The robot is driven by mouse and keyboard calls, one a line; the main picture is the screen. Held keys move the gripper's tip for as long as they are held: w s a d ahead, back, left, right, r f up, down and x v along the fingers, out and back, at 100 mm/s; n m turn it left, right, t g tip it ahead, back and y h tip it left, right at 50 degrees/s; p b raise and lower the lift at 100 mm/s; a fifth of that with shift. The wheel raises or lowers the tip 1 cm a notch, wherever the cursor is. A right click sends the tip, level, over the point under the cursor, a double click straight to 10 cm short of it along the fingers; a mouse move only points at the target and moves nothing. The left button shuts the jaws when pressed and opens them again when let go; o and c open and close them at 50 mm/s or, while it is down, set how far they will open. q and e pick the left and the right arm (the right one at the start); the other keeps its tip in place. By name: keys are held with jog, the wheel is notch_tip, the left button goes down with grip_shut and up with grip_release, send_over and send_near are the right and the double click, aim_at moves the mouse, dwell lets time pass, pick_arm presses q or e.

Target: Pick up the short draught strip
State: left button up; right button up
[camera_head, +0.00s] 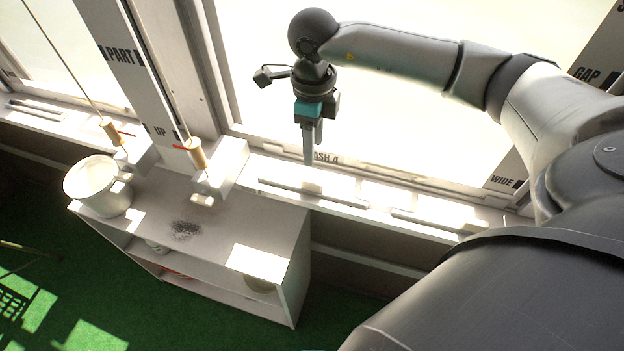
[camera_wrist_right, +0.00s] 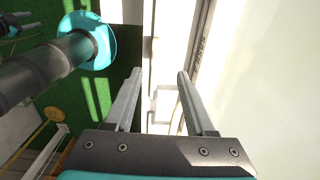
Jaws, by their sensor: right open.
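Two thin grey strips lie on the sunlit window sill in the head view. The longer strip (camera_head: 340,199) lies below and right of my right gripper, with a small pale block on it. A shorter strip (camera_head: 428,221), which looks like the short draught strip, lies farther right along the sill. My right gripper (camera_head: 308,158) points down above the sill near the "SASH 4" label, left of the shorter strip. In the wrist view its two fingers (camera_wrist_right: 160,75) are apart, with nothing held between them.
A low white shelf unit (camera_head: 222,222) stands against the sill with a white pot (camera_head: 97,187) on its top. Cords with wooden toggles (camera_head: 196,154) hang beside the window post. Another strip (camera_head: 36,110) lies on the far-left sill. Green floor (camera_head: 90,300) is at lower left.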

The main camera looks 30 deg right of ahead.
send_over(312, 181)
jog(key=f, duration=0.4)
jog(key=shift+w+d+f, duration=0.3)
jog(key=shift+s+a+f, duration=0.15)
jog(key=shift+f, duration=1.2)
jog(key=shift+s+a+f, duration=0.1)
jog(key=shift+f, duration=1.2)
grip_shut()
